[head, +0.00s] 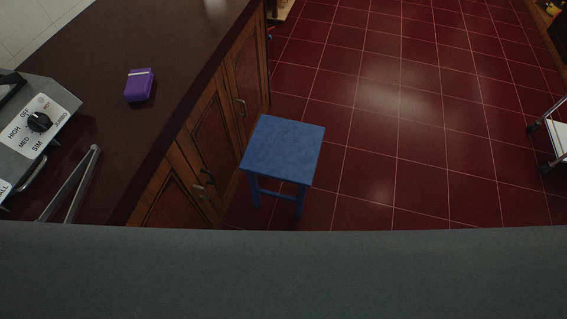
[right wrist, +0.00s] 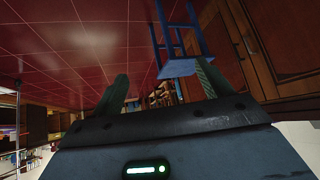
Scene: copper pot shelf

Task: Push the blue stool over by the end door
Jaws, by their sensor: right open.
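The blue stool (head: 284,149) stands upright on the red tiled floor, close beside the wooden cabinet doors, in the head view. In the right wrist view, which is turned upside down, the stool (right wrist: 180,68) shows beyond my right gripper (right wrist: 162,72), with its legs pointing up in the picture. The gripper is open with nothing between its fingers. One fingertip overlaps the stool's seat in the picture; I cannot tell whether they touch. My left gripper is not in view. I cannot make out an end door in either view.
A dark counter (head: 150,50) over wooden cabinets (head: 212,125) runs along the left, with a purple box (head: 139,85) and a grey appliance (head: 35,130) on it. A wheeled cart (head: 552,135) stands at the right edge. The red floor (head: 400,130) between is clear.

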